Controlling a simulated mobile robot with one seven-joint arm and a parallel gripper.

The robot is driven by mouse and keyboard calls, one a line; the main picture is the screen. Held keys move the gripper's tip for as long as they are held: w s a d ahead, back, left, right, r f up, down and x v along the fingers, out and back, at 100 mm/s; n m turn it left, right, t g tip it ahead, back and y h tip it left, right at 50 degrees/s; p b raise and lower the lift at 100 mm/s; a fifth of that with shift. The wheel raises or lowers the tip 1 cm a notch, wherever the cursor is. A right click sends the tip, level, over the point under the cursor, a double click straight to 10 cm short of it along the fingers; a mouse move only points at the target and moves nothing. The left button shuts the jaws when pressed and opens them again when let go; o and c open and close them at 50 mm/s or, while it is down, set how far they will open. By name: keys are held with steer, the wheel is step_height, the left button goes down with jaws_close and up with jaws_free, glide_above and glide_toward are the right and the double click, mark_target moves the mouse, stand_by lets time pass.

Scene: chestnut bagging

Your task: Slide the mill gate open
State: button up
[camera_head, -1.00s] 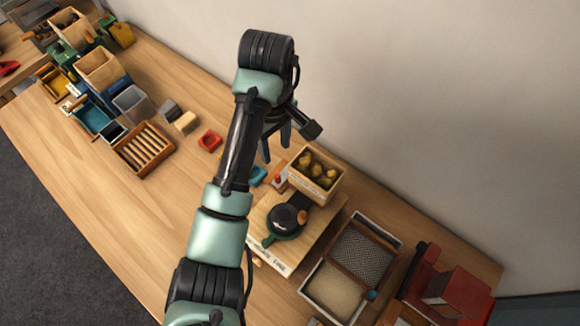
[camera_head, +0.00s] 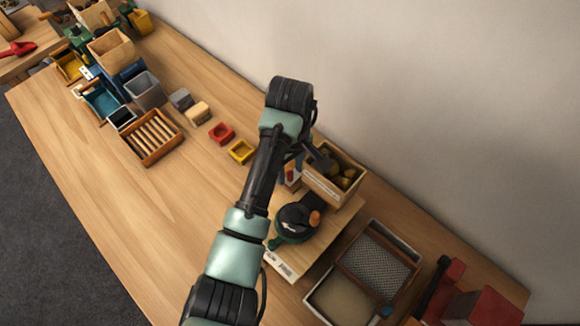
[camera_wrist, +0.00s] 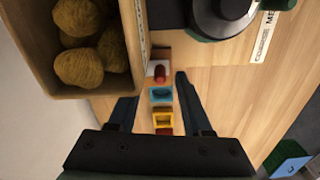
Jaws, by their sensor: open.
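The mill seems to be the wooden board with a round black part (camera_head: 297,222) and a bin of brown lumps (camera_head: 331,190). In the wrist view the bin (camera_wrist: 100,91) is at upper left and the black part (camera_wrist: 222,15) at the top. A small red knob on a pale plate (camera_wrist: 158,71) sticks out beside the bin; it may be the gate's handle. My gripper (camera_wrist: 157,92) is open and empty, its fingers pointing towards the knob, which appears between them. In the head view my arm partly hides the gripper beside the bin.
A slatted wooden tray (camera_head: 151,137) stands left. A mesh sieve tray (camera_head: 375,262) and a red device (camera_head: 490,306) are at lower right. The wall is behind.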

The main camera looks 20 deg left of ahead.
steer(key=shift+c, duration=0.2)
jaws_close()
